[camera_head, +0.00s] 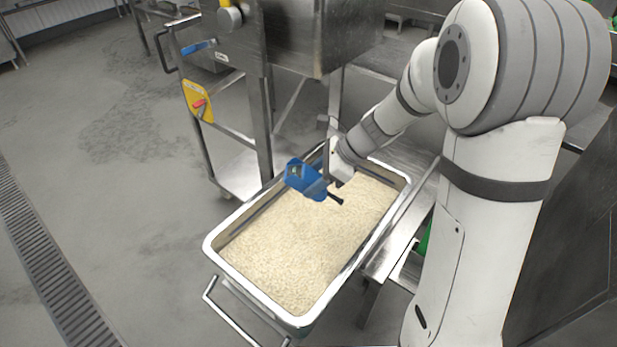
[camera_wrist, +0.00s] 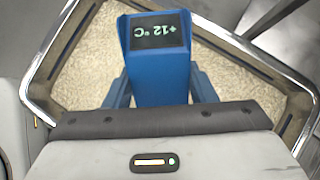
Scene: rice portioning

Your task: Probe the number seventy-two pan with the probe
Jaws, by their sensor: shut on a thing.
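The probe (camera_head: 304,178) is blue with a small screen and a short dark tip. It also shows in the wrist view (camera_wrist: 158,75), where the screen reads +12 °C. My gripper (camera_head: 330,176) is shut on the probe and holds it over a large steel pan (camera_head: 215,240) full of pale rice. The pan's rim also shows in the wrist view (camera_wrist: 50,48). The dark tip points down toward the rice; I cannot tell whether it touches it. No number seventy-two is readable on the pan.
A steel ledge (camera_head: 398,245) runs along the pan's right side. The floor at left is clear, with a drain grate (camera_head: 50,270).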

